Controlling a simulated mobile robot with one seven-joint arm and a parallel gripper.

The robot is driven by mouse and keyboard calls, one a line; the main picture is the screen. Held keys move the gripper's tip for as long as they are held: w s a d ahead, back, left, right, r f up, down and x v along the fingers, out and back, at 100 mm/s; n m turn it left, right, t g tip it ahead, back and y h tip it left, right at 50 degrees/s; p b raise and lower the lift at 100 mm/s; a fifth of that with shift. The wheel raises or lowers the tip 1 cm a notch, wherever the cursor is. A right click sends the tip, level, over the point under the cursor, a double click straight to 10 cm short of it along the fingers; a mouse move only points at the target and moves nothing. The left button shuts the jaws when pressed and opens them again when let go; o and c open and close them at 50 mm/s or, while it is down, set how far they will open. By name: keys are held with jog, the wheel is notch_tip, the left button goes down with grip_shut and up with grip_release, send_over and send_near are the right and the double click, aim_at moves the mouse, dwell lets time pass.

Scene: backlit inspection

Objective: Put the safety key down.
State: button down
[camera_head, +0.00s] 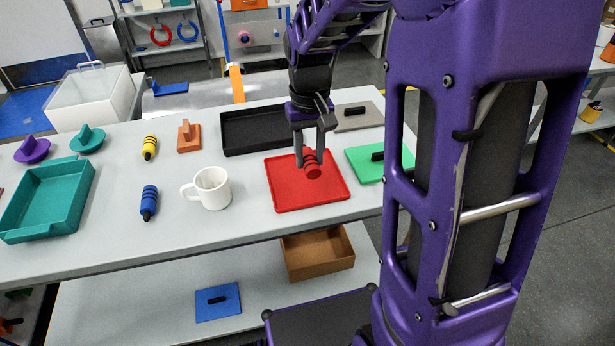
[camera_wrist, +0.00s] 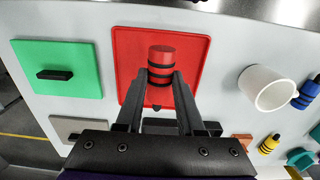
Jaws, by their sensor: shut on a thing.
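The red safety key (camera_head: 312,172), a short cylinder with black bands, is between the fingers of my gripper (camera_head: 310,157), which is shut on it. It also shows in the wrist view (camera_wrist: 162,54), where the fingers (camera_wrist: 159,82) close on its banded part and hide some of it. The key is over the flat red tray (camera_head: 325,196), inside its rim. The tray also fills the upper middle of the wrist view (camera_wrist: 193,55). I cannot tell whether the key touches the tray.
A white mug (camera_head: 213,188), blue key (camera_head: 149,202) and yellow key (camera_head: 149,148) stand left of the red tray. A black tray (camera_head: 240,118) lies behind; a green plate (camera_head: 366,168) with a black handle lies right. A teal tray (camera_head: 78,185) sits far left.

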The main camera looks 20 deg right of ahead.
aim_at(309, 191)
jog(key=shift+f+b, duration=0.5)
jog(key=shift+f, duration=3.05)
jog(key=shift+f, duration=0.25)
jog(key=c, duration=0.5)
grip_release()
jog(key=shift+r, duration=0.1)
jog(key=shift+r, duration=0.1)
notch_tip(309, 191, up, 12)
jog(key=shift+r+p, duration=0.1)
jog(key=shift+p, duration=0.95)
